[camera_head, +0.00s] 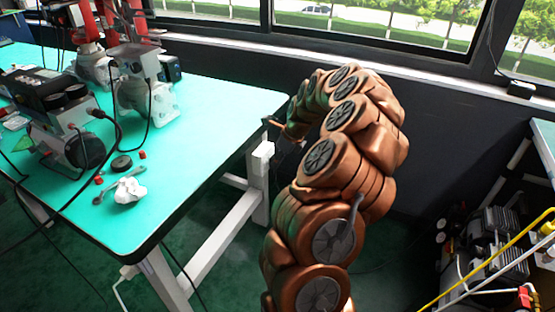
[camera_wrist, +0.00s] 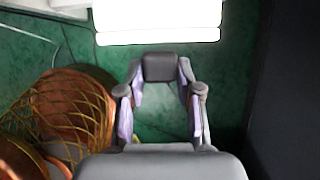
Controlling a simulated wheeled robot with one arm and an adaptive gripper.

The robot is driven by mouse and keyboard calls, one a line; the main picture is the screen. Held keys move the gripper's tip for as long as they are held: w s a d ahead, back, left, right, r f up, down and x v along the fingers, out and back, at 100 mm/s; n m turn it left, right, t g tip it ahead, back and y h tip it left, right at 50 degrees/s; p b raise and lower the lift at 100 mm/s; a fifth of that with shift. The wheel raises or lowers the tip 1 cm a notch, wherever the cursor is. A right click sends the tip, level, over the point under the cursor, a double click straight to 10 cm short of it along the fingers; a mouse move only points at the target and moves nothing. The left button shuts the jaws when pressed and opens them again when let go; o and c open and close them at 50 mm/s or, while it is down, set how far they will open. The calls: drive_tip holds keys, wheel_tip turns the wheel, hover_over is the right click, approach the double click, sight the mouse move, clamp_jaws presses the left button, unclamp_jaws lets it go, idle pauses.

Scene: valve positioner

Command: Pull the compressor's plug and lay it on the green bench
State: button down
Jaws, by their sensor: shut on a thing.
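My gripper (camera_wrist: 160,78) is shut on a dark grey block, seemingly the plug (camera_wrist: 160,67), held between its two fingertips in the wrist view. A bright white piece lies just beyond the plug; I cannot tell whether they touch. In the head view my gripper (camera_head: 275,123) is small and partly hidden by my arm, near the bench's right corner, above a white box (camera_head: 262,153) on the bench leg. The plug cannot be made out there. The green bench (camera_head: 215,105) is to the left. A finned machine with gauges, probably the compressor (camera_head: 490,250), stands at lower right.
A valve assembly (camera_head: 62,115), a crumpled white cloth (camera_head: 130,190), a wrench and small parts occupy the bench's left side. The bench's right part is clear. A dark wall is behind.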

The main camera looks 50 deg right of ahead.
drive_tip(key=shift+s+d, duration=0.2)
drive_tip(key=shift+s, duration=0.5)
idle(0.7)
drive_tip(key=shift+s+d+b, duration=0.25)
drive_tip(key=shift+s+d, duration=0.05)
drive_tip(key=shift+s, duration=0.65)
drive_tip(key=shift+s+d+b, duration=0.2)
drive_tip(key=shift+s+d, duration=0.1)
drive_tip(key=shift+s, duration=0.6)
